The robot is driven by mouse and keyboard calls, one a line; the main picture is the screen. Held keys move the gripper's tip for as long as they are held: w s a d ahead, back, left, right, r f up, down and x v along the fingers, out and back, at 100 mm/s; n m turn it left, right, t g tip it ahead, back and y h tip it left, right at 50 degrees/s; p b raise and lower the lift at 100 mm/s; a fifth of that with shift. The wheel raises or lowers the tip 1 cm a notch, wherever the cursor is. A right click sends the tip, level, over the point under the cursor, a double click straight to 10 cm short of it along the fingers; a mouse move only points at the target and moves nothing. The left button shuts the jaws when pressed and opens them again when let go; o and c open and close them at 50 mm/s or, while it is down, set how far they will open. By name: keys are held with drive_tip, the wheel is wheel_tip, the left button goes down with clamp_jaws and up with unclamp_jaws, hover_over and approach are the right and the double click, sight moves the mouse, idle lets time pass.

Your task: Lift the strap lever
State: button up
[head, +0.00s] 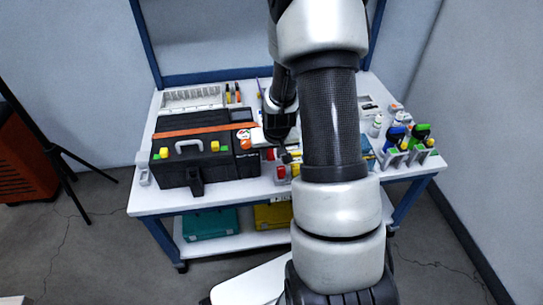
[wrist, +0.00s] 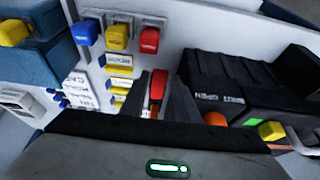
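A red lever (wrist: 158,86) shows between the two dark fingers of my gripper (wrist: 160,92) in the wrist view. The fingers stand apart on either side of it; whether they press on it or only straddle it I cannot tell. I cannot tell for certain that this is the strap lever. In the head view my gripper (head: 287,154) is low over the table, just right of a black case (head: 227,168) with an orange strap (head: 190,132). My arm hides part of that area. The case also shows at the right of the wrist view (wrist: 222,72).
Blue (wrist: 86,33), yellow (wrist: 116,37) and red (wrist: 149,40) switches stand close by in the wrist view. An orange knob (wrist: 215,118) is near the right finger. Bottles (head: 419,133) in holders stand at the table's right. A white rack (head: 193,97) is behind the case.

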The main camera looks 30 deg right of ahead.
drive_tip(key=shift+w+f, duration=0.15)
drive_tip(key=shift+f, duration=0.05)
clamp_jaws()
